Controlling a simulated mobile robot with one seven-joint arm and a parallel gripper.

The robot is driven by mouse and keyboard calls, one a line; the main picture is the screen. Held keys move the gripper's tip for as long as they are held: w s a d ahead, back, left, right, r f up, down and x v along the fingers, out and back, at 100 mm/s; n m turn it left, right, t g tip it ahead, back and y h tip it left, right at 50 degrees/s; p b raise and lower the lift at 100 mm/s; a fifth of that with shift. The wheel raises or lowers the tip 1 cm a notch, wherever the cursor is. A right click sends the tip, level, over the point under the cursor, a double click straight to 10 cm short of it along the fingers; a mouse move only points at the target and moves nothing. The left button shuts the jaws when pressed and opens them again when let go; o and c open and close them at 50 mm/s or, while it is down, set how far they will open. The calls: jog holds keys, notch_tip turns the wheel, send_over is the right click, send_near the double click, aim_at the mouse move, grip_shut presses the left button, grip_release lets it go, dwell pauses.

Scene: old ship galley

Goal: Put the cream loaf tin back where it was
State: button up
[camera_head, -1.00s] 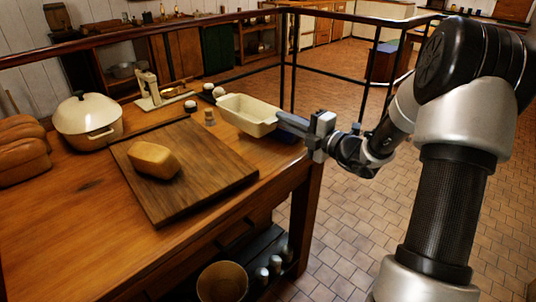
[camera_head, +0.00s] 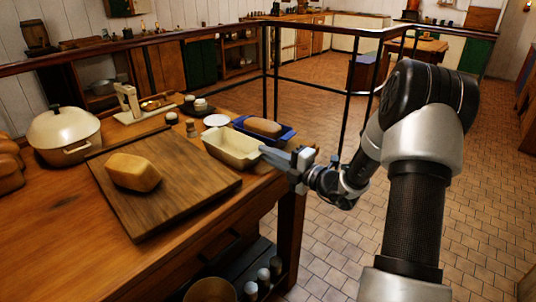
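The cream loaf tin (camera_head: 228,151) is empty and upright at the right end of the wooden table, between the cutting board and the blue loaf tin. My gripper (camera_head: 272,155) reaches in from the right and is shut on the tin's right end. I cannot tell whether the tin's base touches the table or hangs just above it. The blue loaf tin (camera_head: 287,133), with a brown loaf (camera_head: 263,126) in it, stands right behind it.
The cutting board (camera_head: 170,205) with a pale loaf (camera_head: 133,172) lies to the left. A white round dish (camera_head: 215,120) and small jars (camera_head: 191,128) stand behind the tin. A cream lidded pot (camera_head: 64,136) and a scale (camera_head: 128,103) are farther left. A dark rail (camera_head: 265,85) runs behind the table.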

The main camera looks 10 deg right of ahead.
jog(key=shift+o, duration=1.2)
jog(key=shift+r, duration=0.2)
jog(key=p+v, duration=0.2)
jog(key=v, duration=1)
jog(key=shift+p, duration=0.4)
